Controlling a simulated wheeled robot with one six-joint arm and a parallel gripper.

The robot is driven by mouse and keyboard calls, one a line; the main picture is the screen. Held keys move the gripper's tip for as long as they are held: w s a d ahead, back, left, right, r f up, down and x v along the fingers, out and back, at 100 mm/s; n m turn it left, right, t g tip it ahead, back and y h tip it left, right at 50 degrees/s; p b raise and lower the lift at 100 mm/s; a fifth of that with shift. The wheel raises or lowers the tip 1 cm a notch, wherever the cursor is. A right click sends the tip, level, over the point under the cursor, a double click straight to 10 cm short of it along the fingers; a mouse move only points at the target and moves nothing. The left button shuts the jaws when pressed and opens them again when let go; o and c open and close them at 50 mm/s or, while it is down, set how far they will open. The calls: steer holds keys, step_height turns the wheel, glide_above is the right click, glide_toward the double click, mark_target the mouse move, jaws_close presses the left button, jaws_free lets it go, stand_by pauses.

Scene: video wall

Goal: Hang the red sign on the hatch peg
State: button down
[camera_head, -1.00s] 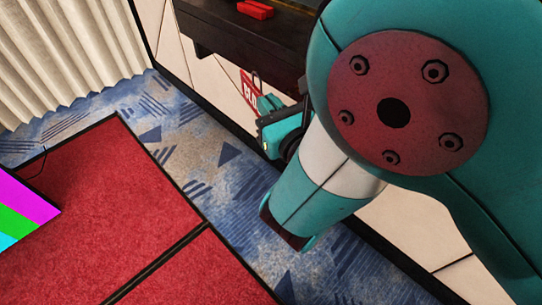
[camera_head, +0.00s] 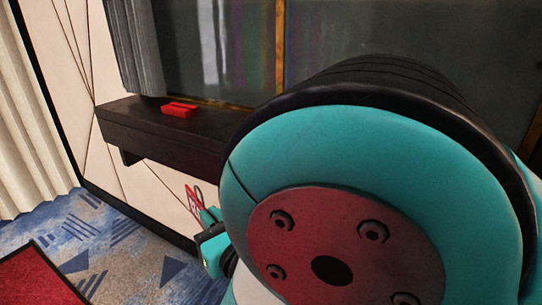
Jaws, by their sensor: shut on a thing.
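The red sign (camera_head: 192,198) shows as a small red and white piece with a dark loop, below the dark ledge at lower left of centre. My gripper (camera_head: 207,216) is shut on the sign. My own large teal and red arm joint hides most of the gripper and the lower right. The hatch appears as a dark glass opening (camera_head: 222,55) above the ledge. I cannot make out a peg.
A dark ledge (camera_head: 150,130) runs under the hatch, with a red object (camera_head: 180,109) on it. A grey curtain (camera_head: 137,45) hangs at the hatch's left side. Blue patterned carpet (camera_head: 115,245) and a red floor panel (camera_head: 38,278) lie below left.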

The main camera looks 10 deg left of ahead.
steer(key=shift+w+d+f+p, duration=0.1)
steer(key=shift+w+d+p, duration=0.3)
steer(key=shift+w, duration=0.35)
steer(key=shift+w+d+p, duration=0.25)
steer(key=shift+w+p, duration=0.1)
steer(key=shift+w, duration=0.4)
steer(key=shift+s, duration=0.1)
steer(key=shift+d, duration=0.1)
stand_by(0.6)
steer(key=shift+w+d+p, duration=0.3)
steer(key=shift+w+p, duration=0.45)
steer(key=shift+p, duration=0.15)
steer(key=shift+w+d+p, duration=0.25)
steer(key=shift+w+p, duration=0.5)
steer(key=shift+p, duration=0.15)
steer(key=shift+w, duration=0.1)
steer(key=shift+w+d+f, duration=0.2)
steer(key=shift+w+f, duration=0.15)
steer(key=shift+f, duration=0.1)
